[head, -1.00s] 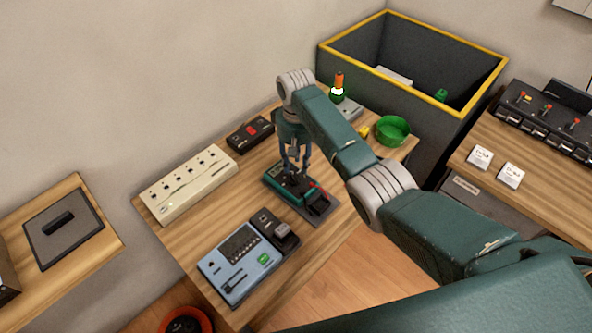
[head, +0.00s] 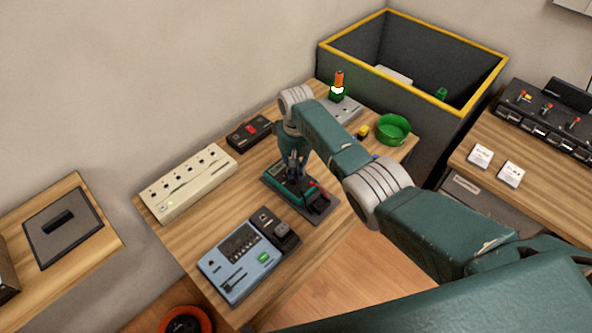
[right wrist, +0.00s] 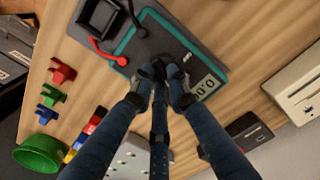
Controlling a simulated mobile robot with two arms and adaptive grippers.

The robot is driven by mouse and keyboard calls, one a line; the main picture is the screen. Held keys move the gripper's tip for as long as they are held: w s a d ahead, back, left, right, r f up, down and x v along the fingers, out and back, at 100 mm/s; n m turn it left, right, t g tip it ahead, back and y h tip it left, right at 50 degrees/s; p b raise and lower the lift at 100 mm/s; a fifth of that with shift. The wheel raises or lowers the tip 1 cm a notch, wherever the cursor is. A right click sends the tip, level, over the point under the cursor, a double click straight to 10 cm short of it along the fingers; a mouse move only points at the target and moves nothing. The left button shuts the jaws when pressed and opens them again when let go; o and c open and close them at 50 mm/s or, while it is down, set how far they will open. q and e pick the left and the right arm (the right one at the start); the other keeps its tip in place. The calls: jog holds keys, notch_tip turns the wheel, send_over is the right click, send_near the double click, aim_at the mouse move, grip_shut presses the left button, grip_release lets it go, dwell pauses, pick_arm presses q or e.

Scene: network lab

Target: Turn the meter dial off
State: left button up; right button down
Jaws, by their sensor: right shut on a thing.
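The meter is a dark device with a teal edge (head: 272,181), lying on the wooden table in the head view. In the right wrist view its teal-edged body (right wrist: 128,44) shows a display reading about 0.0 (right wrist: 205,88), with a red lead at one side. My right gripper (head: 296,175) points down onto the meter. In the right wrist view its fingertips (right wrist: 165,74) are closed around the small black dial, which they mostly hide. The dial's pointer setting cannot be read. My left gripper is in neither view.
A blue device (head: 226,276) sits in front of the meter. A pale power strip (head: 190,184) and a black box with a red switch (head: 249,132) lie behind. A green bowl (head: 392,130) and colored clips (right wrist: 51,94) are off to one side.

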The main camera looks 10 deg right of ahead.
jog(key=shift+n, duration=0.4)
jog(key=n, duration=0.4)
jog(key=shift+w, duration=0.1)
jog(key=n, duration=0.4)
jog(key=shift+w+a+n, duration=0.1)
jog(key=shift+n, duration=0.2)
jog(key=n, duration=0.4)
jog(key=shift+a, duration=0.1)
jog(key=shift+a+n, duration=0.1)
jog(key=shift+n, duration=2.4)
jog(key=c, duration=1.7)
grip_release()
